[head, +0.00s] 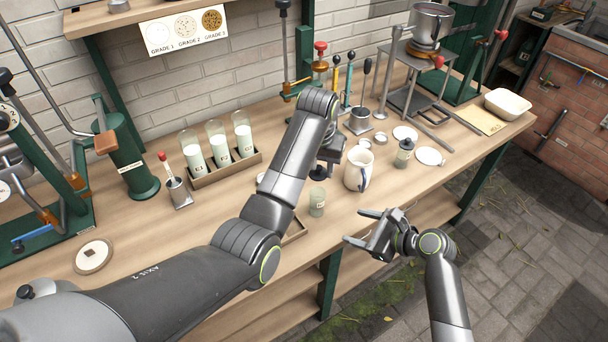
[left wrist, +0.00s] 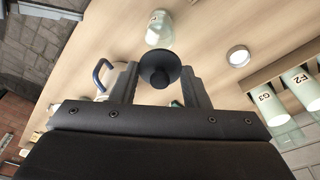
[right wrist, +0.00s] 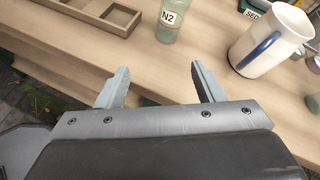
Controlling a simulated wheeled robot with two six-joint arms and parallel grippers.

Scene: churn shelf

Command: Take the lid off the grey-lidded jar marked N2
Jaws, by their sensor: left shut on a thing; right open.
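The jar marked N2 (right wrist: 168,20) stands upright on the bench as a small pale-green glass jar. In the head view this jar (head: 317,203) is just below my left gripper (head: 326,160). My left gripper is shut on a dark, round, knobbed lid (left wrist: 158,72). In the head view the lid (head: 318,173) is above the jar with a gap between them. The lid hides part of the jar (left wrist: 159,30) in the left wrist view. My right gripper (head: 354,226) is open and empty, in front of the bench edge. The jar's top is out of the right wrist view.
A white jug (head: 357,170) with a blue handle stands close right of the jar. A wooden compartment tray (right wrist: 95,14) lies left of the jar. A rack of milk bottles (head: 225,170) stands behind. Small white dishes (head: 430,156) lie further right. Bare bench surrounds the jar's front.

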